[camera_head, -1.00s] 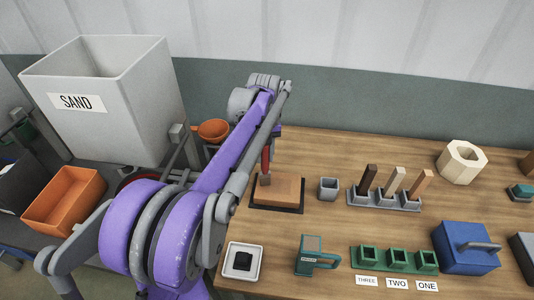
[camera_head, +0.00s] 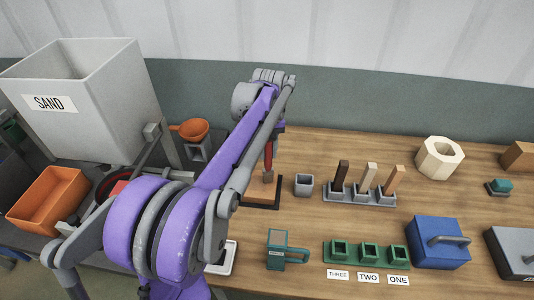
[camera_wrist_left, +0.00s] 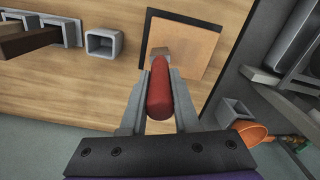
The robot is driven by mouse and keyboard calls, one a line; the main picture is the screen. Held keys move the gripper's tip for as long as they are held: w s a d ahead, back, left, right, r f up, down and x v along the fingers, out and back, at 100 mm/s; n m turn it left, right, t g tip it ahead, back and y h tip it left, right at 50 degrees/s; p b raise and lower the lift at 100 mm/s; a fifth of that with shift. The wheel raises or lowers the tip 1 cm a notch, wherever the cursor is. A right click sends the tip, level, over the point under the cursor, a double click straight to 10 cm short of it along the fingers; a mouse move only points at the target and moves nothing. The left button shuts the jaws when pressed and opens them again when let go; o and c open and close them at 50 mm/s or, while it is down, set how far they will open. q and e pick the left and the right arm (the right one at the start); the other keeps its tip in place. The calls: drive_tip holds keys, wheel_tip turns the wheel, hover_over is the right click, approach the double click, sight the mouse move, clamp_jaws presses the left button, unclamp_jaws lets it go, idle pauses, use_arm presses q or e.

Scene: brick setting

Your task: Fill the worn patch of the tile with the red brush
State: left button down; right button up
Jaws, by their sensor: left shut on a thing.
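The tile (camera_wrist_left: 196,42) is a flat tan-orange square in a dark frame on the wooden bench. In the head view the tile (camera_head: 258,191) is partly covered by my left arm. My left gripper (camera_wrist_left: 160,92) is shut on the red brush (camera_wrist_left: 159,98), seen as a thick red handle with a grey-brown head. The brush (camera_head: 268,158) stands roughly upright at the tile's right part in the head view. The head overlaps the tile's edge in the wrist view; I cannot tell if it touches. The worn patch cannot be made out. My right gripper is not in view.
A grey square cup (camera_head: 304,185) stands just right of the tile. Beyond it is a grey rack (camera_head: 362,196) with three coloured sticks. Green holders (camera_head: 369,253), a teal-and-grey tool (camera_head: 277,250) and a blue block (camera_head: 438,243) are nearer. The sand bin (camera_head: 90,115) and orange funnel (camera_head: 193,130) are left.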

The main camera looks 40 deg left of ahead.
use_arm(q)
drive_tip(key=shift+a+r+p, duration=0.15)
drive_tip(key=shift+r+p, duration=0.05)
drive_tip(key=shift+r, duration=0.35)
drive_tip(key=shift+a+r+p, duration=0.15)
drive_tip(key=shift+r, duration=0.75)
drive_tip(key=shift+d+r+p, duration=0.1)
drive_tip(key=shift+r+p, duration=0.4)
drive_tip(key=shift+r, duration=1.3)
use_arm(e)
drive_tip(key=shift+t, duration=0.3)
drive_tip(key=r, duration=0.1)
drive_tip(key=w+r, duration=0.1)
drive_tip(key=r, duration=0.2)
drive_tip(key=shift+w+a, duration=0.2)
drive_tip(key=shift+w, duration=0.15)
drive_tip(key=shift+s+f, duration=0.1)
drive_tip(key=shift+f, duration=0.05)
